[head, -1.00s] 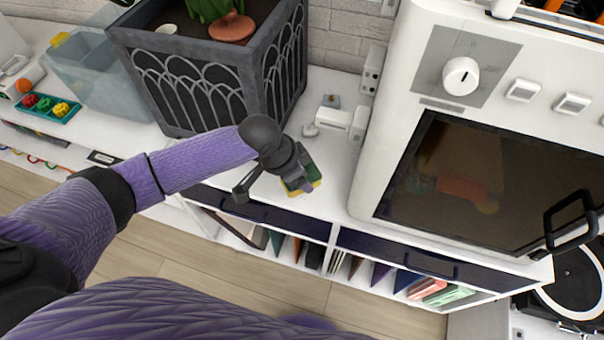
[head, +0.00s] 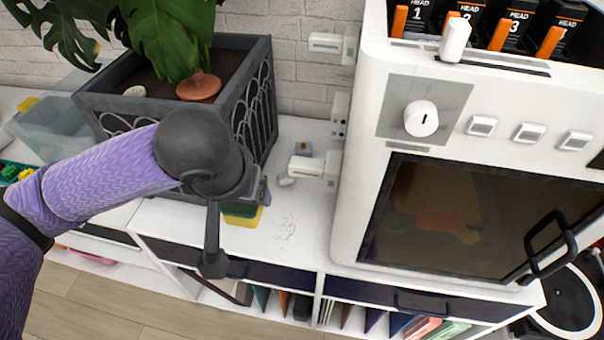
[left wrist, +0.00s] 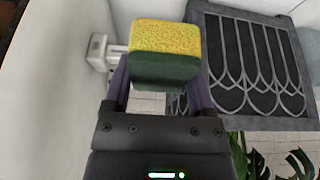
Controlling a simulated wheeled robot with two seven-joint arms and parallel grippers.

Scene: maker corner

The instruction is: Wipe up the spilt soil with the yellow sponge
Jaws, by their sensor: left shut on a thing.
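The yellow sponge with a dark green layer (head: 243,215) is between the fingers of my left gripper (head: 256,192), just right of the dark planter. It also fills the top middle of the left wrist view (left wrist: 165,52), with my left gripper (left wrist: 165,88) shut on its sides. I cannot tell whether the sponge touches the white cabinet top. Faint pale specks and outlines, likely the spilt soil (head: 285,228), lie on the cabinet top to the right of the sponge. My right gripper is not in view.
The dark planter (head: 262,110) with a leafy plant stands close behind my left gripper. A large white machine (head: 350,190) with a dark glass door stands to the right. White fittings (head: 306,167) stick out at its left side. The white top's front edge is close.

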